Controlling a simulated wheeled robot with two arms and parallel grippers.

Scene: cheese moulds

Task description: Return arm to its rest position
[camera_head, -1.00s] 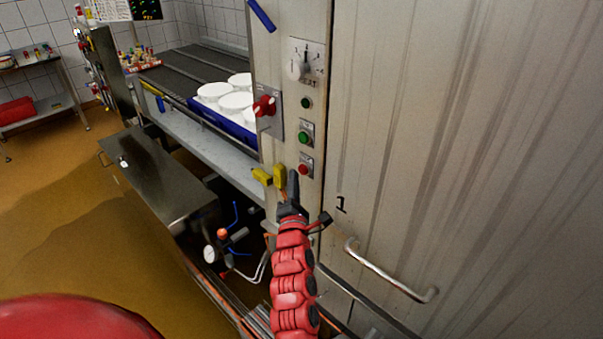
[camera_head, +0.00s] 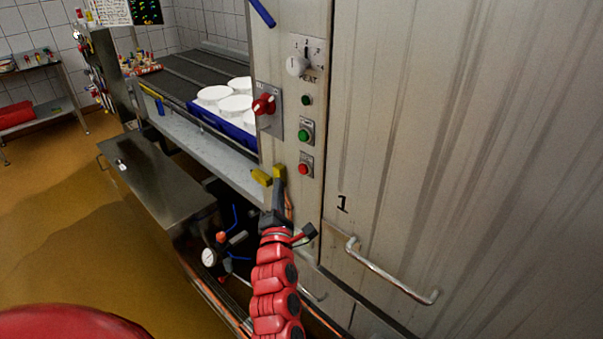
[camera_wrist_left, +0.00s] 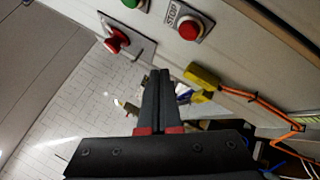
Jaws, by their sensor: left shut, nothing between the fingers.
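My left arm (camera_head: 274,290), red and jointed, reaches up from the bottom of the head view. Its dark left gripper (camera_head: 279,186) is shut and empty, just below the control panel's buttons and close to two yellow connectors (camera_head: 262,177) in the picture. In the left wrist view the two black fingers (camera_wrist_left: 160,75) lie together, with nothing between them. A yellow connector (camera_wrist_left: 202,76) with orange cables is right of the fingertips. My right gripper is not in view.
A large metal door with a handle (camera_head: 390,277) fills the right. White moulds (camera_head: 235,104) sit in a blue tray at the left. A steel box (camera_head: 160,180) stands lower left.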

